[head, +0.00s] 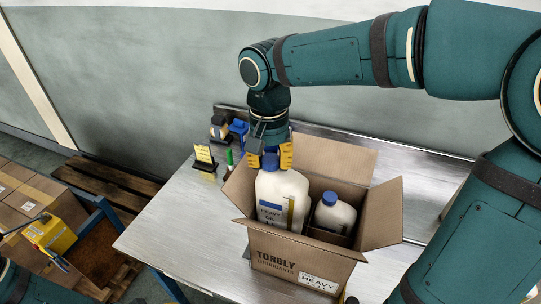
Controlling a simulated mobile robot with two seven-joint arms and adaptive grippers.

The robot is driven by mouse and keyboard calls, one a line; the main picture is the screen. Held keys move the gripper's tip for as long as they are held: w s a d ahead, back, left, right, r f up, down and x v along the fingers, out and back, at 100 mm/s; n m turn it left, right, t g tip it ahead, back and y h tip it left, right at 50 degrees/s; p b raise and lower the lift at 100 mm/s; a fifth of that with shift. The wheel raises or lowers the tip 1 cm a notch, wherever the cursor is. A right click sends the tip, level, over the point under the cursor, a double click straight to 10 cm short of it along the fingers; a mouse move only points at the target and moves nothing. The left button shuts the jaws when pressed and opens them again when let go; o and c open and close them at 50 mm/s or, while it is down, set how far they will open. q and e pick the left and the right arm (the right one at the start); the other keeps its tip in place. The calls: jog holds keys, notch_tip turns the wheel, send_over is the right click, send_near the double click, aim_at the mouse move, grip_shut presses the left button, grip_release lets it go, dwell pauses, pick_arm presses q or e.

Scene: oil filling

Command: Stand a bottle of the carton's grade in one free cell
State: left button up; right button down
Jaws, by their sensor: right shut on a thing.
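An open cardboard carton (280,252) stands on the metal table, with "TORBLY LUBRICANTS" printed on its front and a white "HEAVY" label. My right gripper (270,157) is above its left part, shut on the blue cap of a white bottle (283,186) whose label reads "HEAVY". That bottle is roughly upright; its lower end is hidden behind the carton's front wall, so I cannot tell whether it touches the bottom. A second white bottle (333,216) with a blue cap stands lower in the carton's right part.
The carton's flaps (382,241) stand out on the sides. A small yellow sign (204,155), a green-topped item (229,157) and small blue containers (239,130) stand at the table's back left. Boxes (28,205) lie off the table's left side. The table's left front is clear.

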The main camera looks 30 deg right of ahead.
pick_arm(q)
notch_tip(320, 180, down, 8)
jog(key=s+b, duration=0.2)
jog(key=b, duration=0.5)
jog(key=shift+d+f+g+b, duration=0.2)
jog(key=shift+d+g+b, duration=0.05)
jog(key=shift+g+b, duration=0.1)
pick_arm(e)
jog(key=shift+f, duration=5.55)
pick_arm(q)
jog(key=shift+s, duration=0.1)
jog(key=shift+f+b, duration=1.1)
jog(key=shift+f, duration=0.05)
pick_arm(e)
jog(key=shift+f, duration=1.55)
jog(key=c, duration=0.6)
grip_release()
notch_tip(320, 180, up, 12)
jog(key=shift+w+a+r, duration=0.1)
jog(key=shift+a, duration=0.05)
